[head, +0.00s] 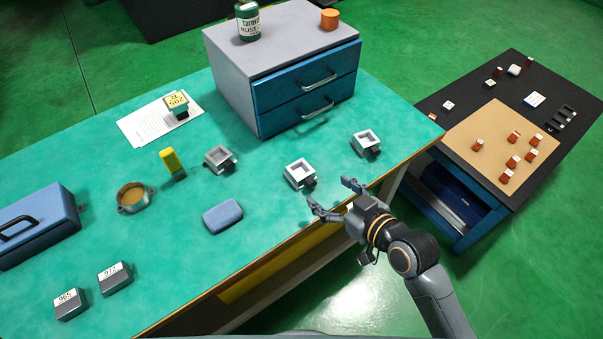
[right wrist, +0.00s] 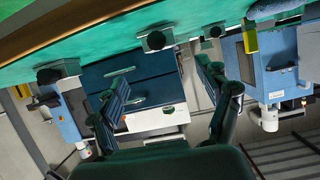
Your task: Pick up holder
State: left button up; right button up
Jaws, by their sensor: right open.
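Three small square holders with open tops and dark knobs stand on the green bench: a grey one (head: 218,158), a white middle one (head: 299,174) and a white right one (head: 366,143). My right gripper (head: 339,197) is open and empty at the bench's front edge, just right of and in front of the middle holder, apart from it. In the right wrist view its spread fingers (right wrist: 166,98) have nothing between them. A dark knobbed part (right wrist: 156,40) shows on the bench ahead; I cannot tell which holder it belongs to. My left gripper is not in view.
The green bench (head: 150,237) also bears a blue drawer cabinet (head: 287,100), a blue-grey block (head: 222,216), a round brass-coloured part (head: 133,197), a yellow-topped piece (head: 171,162) and a blue toolbox (head: 38,222). A dark side table (head: 450,96) with small parts stands right.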

aim_at(297, 168)
jog(key=x, duration=1.2)
jog(key=shift+f, duration=0.1)
jog(key=c, duration=1.3)
jog(key=shift+c, duration=0.2)
